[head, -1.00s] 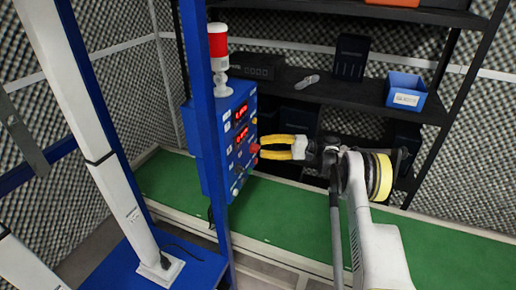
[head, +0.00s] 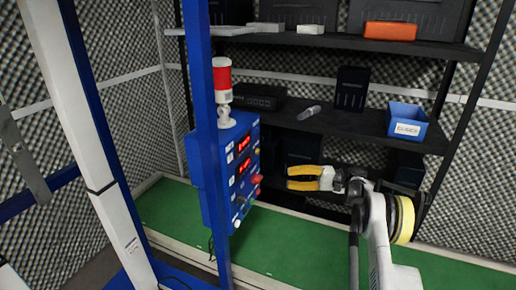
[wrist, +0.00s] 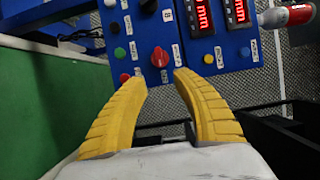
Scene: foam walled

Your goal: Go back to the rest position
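My gripper (head: 290,178) has yellow fingers and is in the middle of the head view, to the right of the blue control box (head: 241,195). In the wrist view its fingers (wrist: 161,80) are spread apart with nothing between them. The control box face also shows in the wrist view (wrist: 215,48), with a red knob (wrist: 160,57), several coloured buttons and red lit displays. In the head view a clear gap lies between the fingertips and the box.
A dark shelf rack (head: 345,124) stands behind my arm, holding a blue bin (head: 407,114) and an orange box (head: 390,31). A blue post (head: 207,130) stands before the control box, which carries a red and white lamp (head: 222,80). A green surface (head: 290,240) lies below.

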